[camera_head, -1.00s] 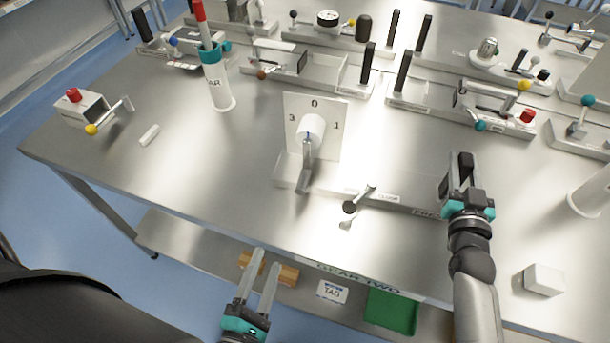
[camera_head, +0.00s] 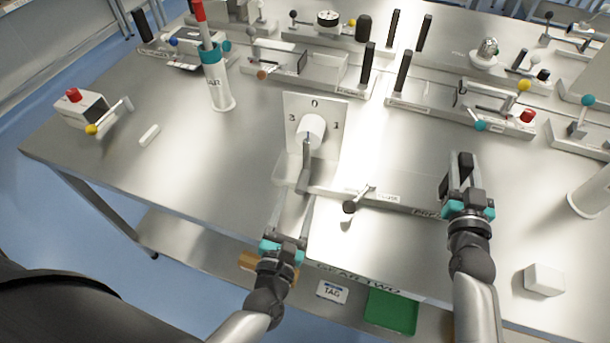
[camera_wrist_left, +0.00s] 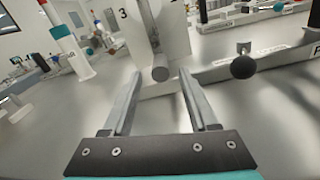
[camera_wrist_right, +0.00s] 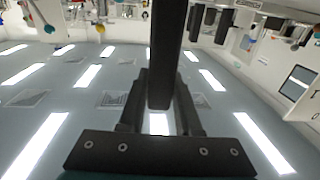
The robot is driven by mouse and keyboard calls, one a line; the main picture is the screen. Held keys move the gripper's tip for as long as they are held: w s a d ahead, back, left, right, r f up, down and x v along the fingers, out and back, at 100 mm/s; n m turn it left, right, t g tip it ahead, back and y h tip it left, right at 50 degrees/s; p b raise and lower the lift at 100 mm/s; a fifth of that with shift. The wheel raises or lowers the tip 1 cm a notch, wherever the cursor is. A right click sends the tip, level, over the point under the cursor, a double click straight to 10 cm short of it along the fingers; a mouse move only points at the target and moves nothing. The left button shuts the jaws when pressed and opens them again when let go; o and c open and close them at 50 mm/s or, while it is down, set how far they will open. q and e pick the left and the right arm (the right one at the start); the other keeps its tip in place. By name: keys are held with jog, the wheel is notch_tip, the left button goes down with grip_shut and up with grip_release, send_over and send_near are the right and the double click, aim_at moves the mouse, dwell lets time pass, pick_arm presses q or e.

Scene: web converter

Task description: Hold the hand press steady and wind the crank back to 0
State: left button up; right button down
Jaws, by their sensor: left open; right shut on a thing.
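The hand press has an upright white dial plate (camera_head: 333,145) marked 3, 0 and 1, with a round white hub (camera_head: 311,130). Its grey crank (camera_head: 305,165) hangs down from the hub, away from the 0 at the top. My left gripper (camera_head: 294,200) is open just in front of the crank's lower end. In the left wrist view the crank's round end (camera_wrist_left: 160,73) lies between the fingertips, with no clear contact. My right gripper (camera_head: 462,180) is shut on a black upright handle (camera_wrist_right: 167,50) at the right end of the press's long base.
A small black-knobbed lever (camera_head: 350,206) stands on the base, right of the crank. A white cylinder (camera_head: 218,85) and a red-button box (camera_head: 82,108) stand to the left. Other fixtures fill the back. A green tray (camera_head: 391,311) lies below the front edge.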

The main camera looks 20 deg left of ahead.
aim_at(304, 178)
pick_arm(q)
jog(key=w, duration=0.6)
jog(key=shift+w+a, duration=0.25)
jog(key=shift+a, duration=0.05)
grip_shut()
dwell(1.2)
